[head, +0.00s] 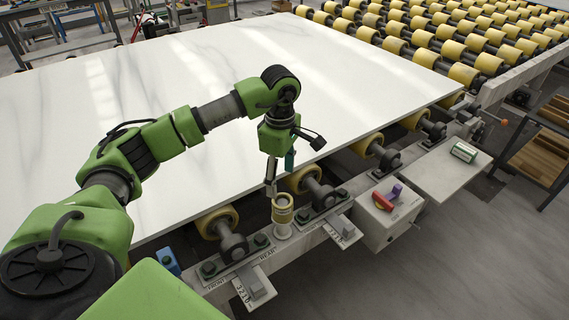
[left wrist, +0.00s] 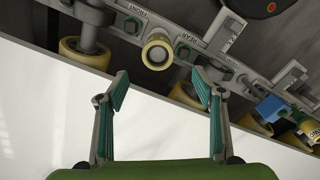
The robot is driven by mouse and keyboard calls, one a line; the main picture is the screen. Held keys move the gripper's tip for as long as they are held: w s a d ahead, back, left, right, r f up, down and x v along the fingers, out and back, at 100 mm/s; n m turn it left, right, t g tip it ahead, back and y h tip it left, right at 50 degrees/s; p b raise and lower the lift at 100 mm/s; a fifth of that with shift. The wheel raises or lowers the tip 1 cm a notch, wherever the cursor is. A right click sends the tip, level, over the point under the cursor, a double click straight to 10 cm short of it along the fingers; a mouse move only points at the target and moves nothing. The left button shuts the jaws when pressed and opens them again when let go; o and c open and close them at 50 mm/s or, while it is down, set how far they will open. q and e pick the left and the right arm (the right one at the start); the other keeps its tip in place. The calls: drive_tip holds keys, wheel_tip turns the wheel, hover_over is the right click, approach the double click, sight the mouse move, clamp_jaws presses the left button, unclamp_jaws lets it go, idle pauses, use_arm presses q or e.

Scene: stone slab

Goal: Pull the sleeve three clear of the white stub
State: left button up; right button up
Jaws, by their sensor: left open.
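A cream sleeve (head: 283,209) with dark marking stands upright over a pale stub (head: 282,232) on the rail beside the stone slab. In the left wrist view the sleeve (left wrist: 157,53) shows nearly end-on, with a ring-shaped top. The stub is mostly hidden under it. My left gripper (head: 277,185) points down just above the sleeve in the head view. In the left wrist view its fingers (left wrist: 163,92) are spread wide and empty, with the sleeve ahead of the gap between them, apart from both. My right gripper is not in view.
The white slab (head: 150,110) fills the left and middle. Yellow rollers (head: 305,178) line its near edge. A switch box with a red knob (head: 381,202) stands right of the sleeve. Labelled brackets (head: 343,230) flank it. A blue block (head: 168,262) sits at lower left.

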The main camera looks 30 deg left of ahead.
sight(282, 202)
use_arm(q)
wheel_tip(282, 202, down, 4)
drive_tip(key=shift+w+r, duration=0.1)
wheel_tip(282, 202, down, 6)
drive_tip(key=shift+r+p, duration=0.2)
drive_tip(key=shift+p, duration=0.4)
drive_tip(key=shift+w+f, duration=0.1)
drive_tip(key=shift+f, duration=0.55)
drive_tip(key=c, duration=1.3)
drive_tip(key=shift+o, duration=0.2)
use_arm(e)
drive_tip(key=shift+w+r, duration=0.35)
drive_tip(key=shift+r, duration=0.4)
